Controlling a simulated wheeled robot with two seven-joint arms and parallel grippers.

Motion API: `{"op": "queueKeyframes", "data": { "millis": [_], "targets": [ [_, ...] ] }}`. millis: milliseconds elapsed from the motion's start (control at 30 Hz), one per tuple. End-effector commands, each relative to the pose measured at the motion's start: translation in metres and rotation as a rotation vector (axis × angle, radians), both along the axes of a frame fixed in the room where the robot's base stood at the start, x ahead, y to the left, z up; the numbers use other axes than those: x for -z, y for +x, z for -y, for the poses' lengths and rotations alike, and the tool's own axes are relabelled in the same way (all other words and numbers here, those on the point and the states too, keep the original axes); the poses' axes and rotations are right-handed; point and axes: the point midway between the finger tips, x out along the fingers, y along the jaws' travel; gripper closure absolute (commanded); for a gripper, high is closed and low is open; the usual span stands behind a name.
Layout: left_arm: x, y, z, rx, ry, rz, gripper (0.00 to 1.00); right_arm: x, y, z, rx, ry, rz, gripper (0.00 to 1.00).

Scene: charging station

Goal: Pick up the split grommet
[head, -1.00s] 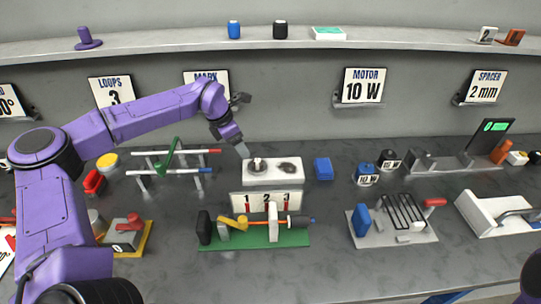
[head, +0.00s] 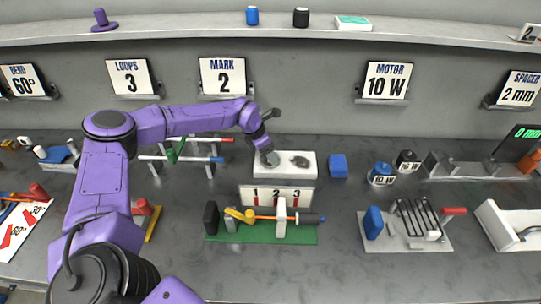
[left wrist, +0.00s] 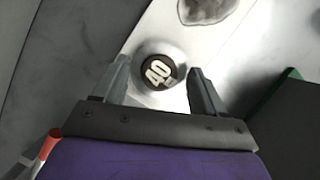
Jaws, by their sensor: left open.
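A round grey piece with a dark top marked 40 (left wrist: 160,71) sits on a white block (head: 307,169) at the middle of the bench. I cannot tell for sure that it is the split grommet, and no split shows. My left gripper (head: 268,156) is over the left end of the block. In the left wrist view its fingers (left wrist: 159,72) are open, one on each side of the round piece. Contact cannot be made out. In the head view the gripper largely hides the round piece. My right gripper is not in view.
A dark irregular patch (head: 299,161) marks the block's right part. A blue box (head: 338,166) stands just right of the block. A rack with red and blue rod ends (head: 180,158) is to the left. A numbered panel (head: 276,196) and a green-based fixture (head: 262,238) are in front.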

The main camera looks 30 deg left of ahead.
Motion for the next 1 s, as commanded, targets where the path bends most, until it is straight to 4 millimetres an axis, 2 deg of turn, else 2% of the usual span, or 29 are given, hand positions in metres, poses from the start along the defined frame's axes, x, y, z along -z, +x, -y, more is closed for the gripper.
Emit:
{"op": "queueKeyframes", "data": {
  "millis": [133, 300, 333, 600, 733, 867, 1000],
  "targets": [
    [0.000, 0.000, 0.000, 0.000, 0.000, 0.000, 0.29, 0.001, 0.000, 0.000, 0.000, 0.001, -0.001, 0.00],
    [0.000, 0.000, 0.000, 0.000, 0.000, 0.000, 0.84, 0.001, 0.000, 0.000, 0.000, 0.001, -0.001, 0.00],
    [0.000, 0.000, 0.000, 0.000, 0.000, 0.000, 0.88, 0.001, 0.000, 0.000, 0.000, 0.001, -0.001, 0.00],
    [-0.001, 0.000, 0.000, 0.001, 0.000, 0.000, 0.89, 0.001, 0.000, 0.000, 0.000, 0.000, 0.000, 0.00],
    [-0.009, 0.001, 0.000, 0.000, 0.000, 0.002, 0.89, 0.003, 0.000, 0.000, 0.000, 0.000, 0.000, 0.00],
    [-0.033, 0.001, 0.000, -0.001, 0.000, 0.006, 0.89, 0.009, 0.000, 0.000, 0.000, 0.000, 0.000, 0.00],
    [-0.068, -0.023, 0.023, 0.005, -0.001, 0.010, 0.89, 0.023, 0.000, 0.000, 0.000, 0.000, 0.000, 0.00]
  ]
}}
